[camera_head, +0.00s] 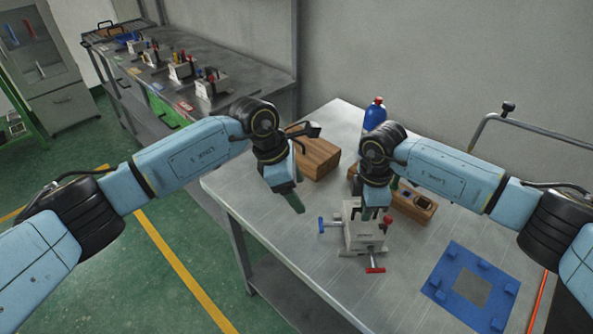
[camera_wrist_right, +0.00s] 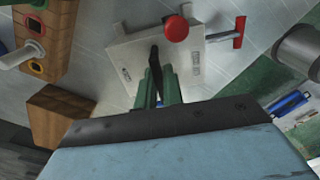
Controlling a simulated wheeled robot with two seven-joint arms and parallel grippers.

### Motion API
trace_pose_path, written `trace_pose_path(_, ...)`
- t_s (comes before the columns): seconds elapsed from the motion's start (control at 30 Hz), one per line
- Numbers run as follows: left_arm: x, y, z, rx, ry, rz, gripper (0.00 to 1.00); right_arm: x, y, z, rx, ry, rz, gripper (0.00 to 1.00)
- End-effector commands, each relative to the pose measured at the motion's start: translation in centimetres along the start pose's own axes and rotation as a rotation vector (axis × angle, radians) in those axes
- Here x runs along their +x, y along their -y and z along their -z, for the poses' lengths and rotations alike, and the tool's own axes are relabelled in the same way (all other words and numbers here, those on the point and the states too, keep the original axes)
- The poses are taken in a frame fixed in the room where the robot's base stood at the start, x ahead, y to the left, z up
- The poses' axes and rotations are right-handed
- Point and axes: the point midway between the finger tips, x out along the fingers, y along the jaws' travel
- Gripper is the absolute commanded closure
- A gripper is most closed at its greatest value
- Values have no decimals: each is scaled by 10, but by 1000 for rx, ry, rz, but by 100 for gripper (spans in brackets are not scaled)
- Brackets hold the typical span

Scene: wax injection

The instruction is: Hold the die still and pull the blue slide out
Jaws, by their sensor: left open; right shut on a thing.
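The die (camera_head: 362,236), a pale metal block, stands on the table below my right gripper; its top shows in the wrist view (camera_wrist_right: 125,62). A red T-handle (camera_head: 375,269) sticks out at the front, also seen in the wrist view (camera_wrist_right: 240,32), and a red knob (camera_head: 388,220) at the right. My right gripper (camera_head: 371,212) is shut on a dark upright part on the die's top (camera_wrist_right: 155,62). My left gripper (camera_head: 297,203) is open and empty, left of the blue handle and apart from it.
A wooden block (camera_head: 318,158) lies behind my left gripper. A second wooden holder (camera_head: 415,203) stands behind the die, near a blue bottle (camera_head: 375,112). A blue square frame (camera_head: 447,279) lies at the right. The table (camera_head: 290,255) is clear left of the die.

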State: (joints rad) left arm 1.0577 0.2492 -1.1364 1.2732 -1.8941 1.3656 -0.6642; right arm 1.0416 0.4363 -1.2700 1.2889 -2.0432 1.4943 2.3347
Motion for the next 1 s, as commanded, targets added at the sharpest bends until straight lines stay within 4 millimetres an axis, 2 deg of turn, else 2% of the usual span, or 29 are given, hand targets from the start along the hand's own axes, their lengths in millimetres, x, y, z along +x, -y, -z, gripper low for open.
trace_pose_path(0.03,0,0,0,0,0,0,29,-1,0,0,0,0,-1,87)
trace_pose_path(0.2,0,0,0,0,0,0,29,0,0,0,0,0,-1,66)
trace_pose_path(0.47,0,0,0,0,0,0,29,-1,0,0,0,0,0,66)
trace_pose_path(0.57,0,0,0,0,0,0,29,-6,-1,0,0,-1,-2,66)
trace_pose_path(0.67,0,0,0,0,0,0,29,-20,-1,0,-2,-2,-3,66)
trace_pose_path(1.0,0,0,0,0,0,0,29,-91,-1,0,0,-2,-4,66)
